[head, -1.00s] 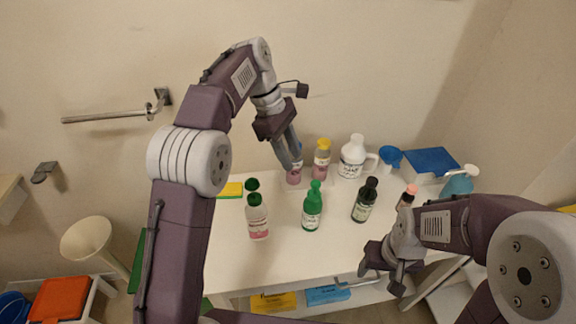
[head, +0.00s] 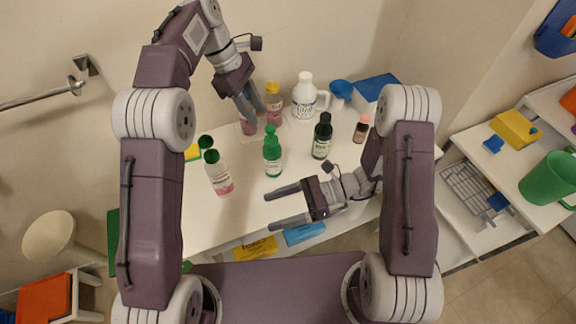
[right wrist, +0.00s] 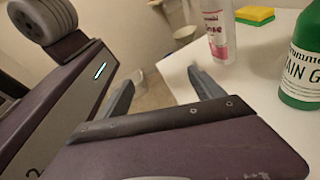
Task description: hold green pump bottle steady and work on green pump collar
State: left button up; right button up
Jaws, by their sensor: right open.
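The green pump bottle (head: 272,158) stands upright on the white table, with its green pump collar (head: 270,137) and head on top. In the right wrist view the bottle (right wrist: 300,62) is at the right edge, its top cut off. My right gripper (head: 267,210) is open and empty, in front of the bottle and apart from it, its fingers pointing left in the head view.
A dark bottle (head: 322,138), a yellow-capped bottle (head: 273,105) and a white jug (head: 305,98) stand nearby. A yellow-green sponge (head: 192,153) lies at left. The front tabletop is mostly clear.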

aim_at(280, 164)
jog(key=w+d+f+m+t, duration=0.1)
jog(key=w+m+t, duration=0.2)
jog(key=w+d+f+m+t, duration=0.1)
jog(key=w+m+t, duration=0.3)
jog(key=w+d+f+m+t, duration=0.1)
jog(key=w+m+t, duration=0.2)
jog(key=w+t, duration=0.1)
jog(key=shift+w+d+f+y, duration=0.2)
jog(key=shift+d+f+y, duration=0.05)
jog(key=shift+f+y, duration=0.15)
jog(key=w+n, duration=0.1)
jog(key=w+n+t+h, duration=0.1)
jog(key=w+d+f+n+t, duration=0.1)
jog(key=w, duration=0.1)
jog(key=shift+n+h, duration=0.3)
jog(key=x, duration=0.9)
jog(key=shift+w, duration=0.1)
